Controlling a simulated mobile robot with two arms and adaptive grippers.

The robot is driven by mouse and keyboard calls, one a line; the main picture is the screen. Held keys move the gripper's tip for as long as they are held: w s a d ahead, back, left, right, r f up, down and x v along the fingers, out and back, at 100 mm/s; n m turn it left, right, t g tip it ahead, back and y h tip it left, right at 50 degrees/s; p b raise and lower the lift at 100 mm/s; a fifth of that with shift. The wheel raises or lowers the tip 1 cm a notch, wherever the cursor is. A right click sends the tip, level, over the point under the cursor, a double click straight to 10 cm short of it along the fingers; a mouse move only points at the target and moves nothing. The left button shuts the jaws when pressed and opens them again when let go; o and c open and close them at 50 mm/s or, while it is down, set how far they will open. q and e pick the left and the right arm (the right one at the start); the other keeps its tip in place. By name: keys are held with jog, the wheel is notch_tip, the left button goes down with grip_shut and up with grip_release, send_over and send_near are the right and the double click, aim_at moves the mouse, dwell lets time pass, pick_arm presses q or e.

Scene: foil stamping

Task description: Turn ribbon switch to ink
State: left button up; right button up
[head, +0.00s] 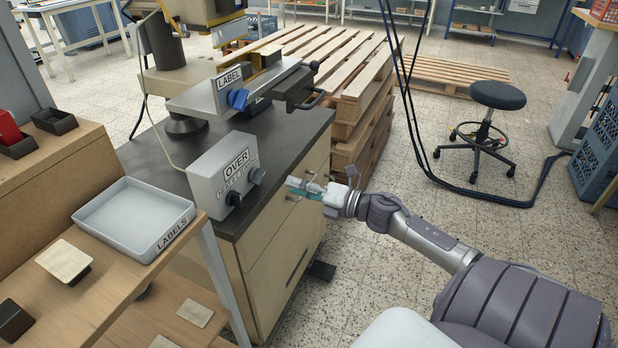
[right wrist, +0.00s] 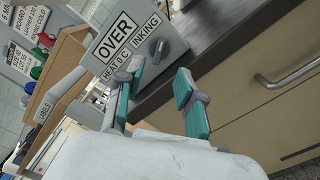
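In the right wrist view the box (right wrist: 112,45) reads OVER, HEAT 0 C and INKING; a grey knob (right wrist: 158,49) with an upright bar shows near INKING. No lettering names a ribbon switch. My right gripper (head: 304,189) is open and empty, right of the box and apart from it; its teal pads show in the right wrist view (right wrist: 160,76). My left gripper is out of view.
The bench's drawer front (head: 282,250) with metal handles lies close to my right gripper. A press with a LABEL plate (head: 228,82) and blue knob stands behind the box. A LABELS tray (head: 133,215) sits on the wooden shelf at left. Pallets (head: 345,50) stand behind.

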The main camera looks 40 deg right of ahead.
jog(key=shift+v, duration=1.65)
